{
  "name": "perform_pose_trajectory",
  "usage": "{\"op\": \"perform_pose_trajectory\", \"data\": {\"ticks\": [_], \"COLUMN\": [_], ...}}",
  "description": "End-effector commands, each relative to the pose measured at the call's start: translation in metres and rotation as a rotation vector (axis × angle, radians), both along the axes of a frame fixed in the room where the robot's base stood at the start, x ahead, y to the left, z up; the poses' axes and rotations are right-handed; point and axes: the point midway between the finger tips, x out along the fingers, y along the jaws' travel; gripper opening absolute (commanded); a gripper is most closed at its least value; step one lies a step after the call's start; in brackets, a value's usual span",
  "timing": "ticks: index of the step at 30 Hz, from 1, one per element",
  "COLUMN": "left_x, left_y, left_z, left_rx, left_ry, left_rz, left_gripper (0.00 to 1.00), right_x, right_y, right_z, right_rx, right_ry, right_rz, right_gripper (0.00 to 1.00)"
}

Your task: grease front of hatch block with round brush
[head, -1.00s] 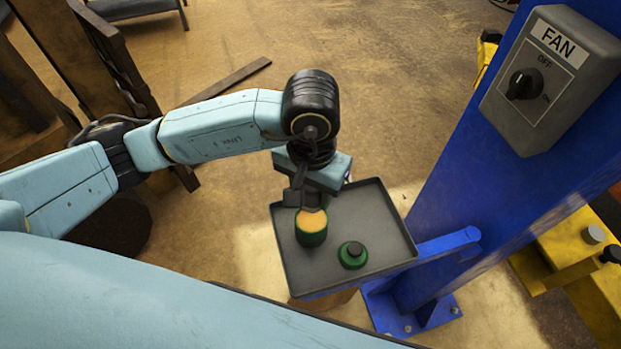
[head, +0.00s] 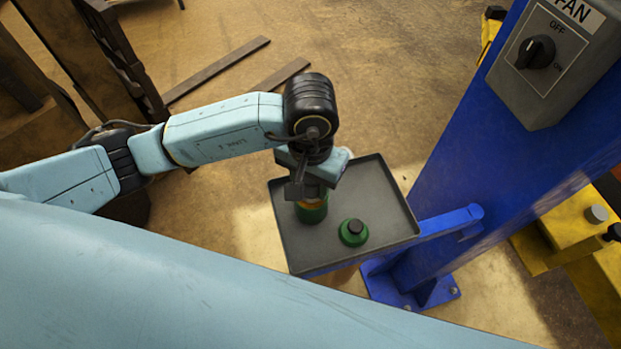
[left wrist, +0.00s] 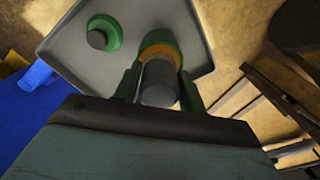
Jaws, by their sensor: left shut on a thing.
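A green pot (head: 312,213) with orange grease stands on the grey tray (head: 388,232). My left gripper (head: 308,191) is right over the pot and covers most of its opening. In the left wrist view the gripper is shut on a grey cylinder, seemingly the round brush (left wrist: 160,82), in line with the pot's orange grease (left wrist: 162,50). The brush's lower end is hidden, so I cannot tell how deep it sits. No hatch block can be made out. My right gripper is not in view.
A green lid-like piece with a black knob (head: 353,232) sits on the tray near the pot. A blue post (head: 500,150) with a grey FAN switch box (head: 546,62) rises at the right. Yellow parts (head: 565,235) stand beyond it. Dark bars (head: 215,70) lie on the floor.

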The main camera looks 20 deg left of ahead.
Motion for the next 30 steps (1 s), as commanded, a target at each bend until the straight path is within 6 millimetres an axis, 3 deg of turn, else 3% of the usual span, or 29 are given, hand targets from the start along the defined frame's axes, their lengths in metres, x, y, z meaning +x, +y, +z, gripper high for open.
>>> {"op": "perform_pose_trajectory", "data": {"ticks": [30], "left_x": [0.0001], "left_y": [0.0000], "left_z": [-0.0059], "left_rx": [0.000], "left_ry": [-0.001], "left_rz": [0.000], "left_gripper": [0.22], "right_x": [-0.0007], "right_y": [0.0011], "right_z": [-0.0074], "right_rx": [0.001], "right_ry": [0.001], "right_rz": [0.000], "right_gripper": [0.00]}}
